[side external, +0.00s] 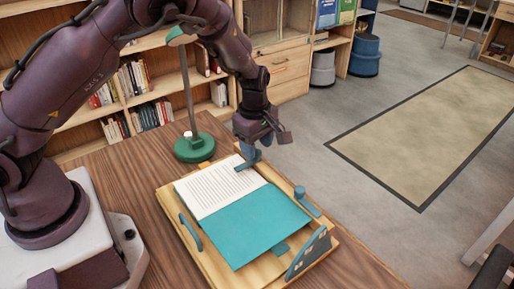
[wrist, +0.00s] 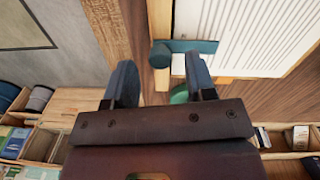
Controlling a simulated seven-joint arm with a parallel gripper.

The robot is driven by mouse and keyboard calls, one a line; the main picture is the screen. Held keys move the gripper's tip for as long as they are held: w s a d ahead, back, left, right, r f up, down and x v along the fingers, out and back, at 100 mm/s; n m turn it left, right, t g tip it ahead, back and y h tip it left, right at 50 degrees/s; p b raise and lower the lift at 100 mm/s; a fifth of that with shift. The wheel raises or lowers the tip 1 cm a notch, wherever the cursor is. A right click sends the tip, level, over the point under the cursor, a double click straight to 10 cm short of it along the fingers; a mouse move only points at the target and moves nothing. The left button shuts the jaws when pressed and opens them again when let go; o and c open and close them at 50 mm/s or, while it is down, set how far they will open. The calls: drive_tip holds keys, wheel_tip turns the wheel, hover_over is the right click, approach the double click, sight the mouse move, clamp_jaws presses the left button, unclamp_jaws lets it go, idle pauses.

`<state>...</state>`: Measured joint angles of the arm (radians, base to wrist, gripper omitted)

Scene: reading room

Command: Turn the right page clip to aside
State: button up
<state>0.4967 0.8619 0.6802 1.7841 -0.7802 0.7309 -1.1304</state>
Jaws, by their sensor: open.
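A wooden book stand (side external: 222,262) on the desk holds an open book with a printed page (side external: 218,188) and a teal page (side external: 245,228). One blue page clip (side external: 246,163) has its bar lying across the printed page's edge. In the wrist view this clip (wrist: 208,46) shows a round knob at its left end. A second page clip (side external: 310,207) sits on the stand's right side, its bar off the pages. My gripper (side external: 254,150) is open above the first clip. In the wrist view my fingertips (wrist: 159,66) are on either side of the knob; contact cannot be told.
Bookshelves (side external: 85,75) are behind.

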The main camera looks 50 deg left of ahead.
drive_tip(key=shift+f, duration=0.75)
drive_tip(key=c, duration=0.9)
